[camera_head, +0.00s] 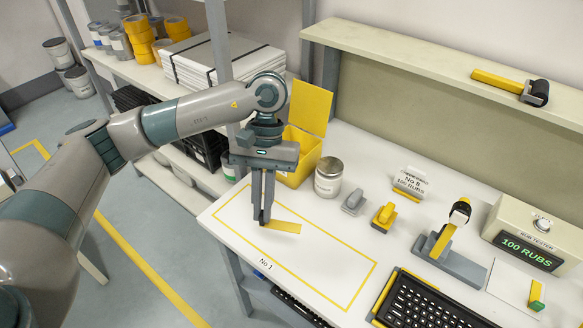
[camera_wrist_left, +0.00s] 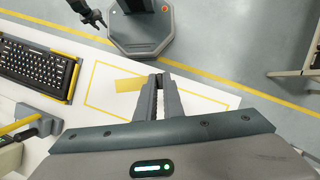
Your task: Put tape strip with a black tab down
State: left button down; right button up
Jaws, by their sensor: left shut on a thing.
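The tape strip (camera_head: 283,227) is a flat yellow piece at the far left part of the white table, inside a yellow outline marked No.1. My left gripper (camera_head: 264,221) points down at the strip's left end, shut on its tab, which is mostly hidden between the fingertips. The strip reaches out to the right, low over the table; I cannot tell whether it touches. In the left wrist view the strip (camera_wrist_left: 128,85) lies beside the fingertips (camera_wrist_left: 159,78). A dark part (camera_wrist_left: 90,12) at the top of that view may be my right gripper; its jaws are unclear.
A yellow open bin (camera_head: 302,157) and a metal can (camera_head: 328,178) stand behind the outline (camera_head: 340,262). To the right are a keyboard (camera_head: 430,303), a grey-based tool (camera_head: 450,262) and the rub tester (camera_head: 535,235). The outlined area is otherwise clear.

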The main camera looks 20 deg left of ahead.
pick_arm(q)
jog(key=w+a+f+n+t+h+b, duration=0.1)
jog(key=w+f+n+t, duration=0.2)
jog(key=w+n, duration=1)
jog(key=w+f+n+t+h, duration=0.1)
jog(key=w+f+n+t, duration=0.2)
jog(key=w+n, duration=1)
jog(key=w+t, duration=0.1)
jog(key=w, duration=0.3)
jog(key=shift+a+f+n+t+b, duration=0.15)
jog(key=shift+a+n+t+b, duration=0.15)
jog(key=shift+a+t+b, duration=0.1)
pick_arm(e)
jog(key=shift+w+a+f, duration=0.1)
jog(key=shift+a+f, duration=0.05)
jog(key=shift+f, duration=0.8)
jog(key=shift+r, duration=0.1)
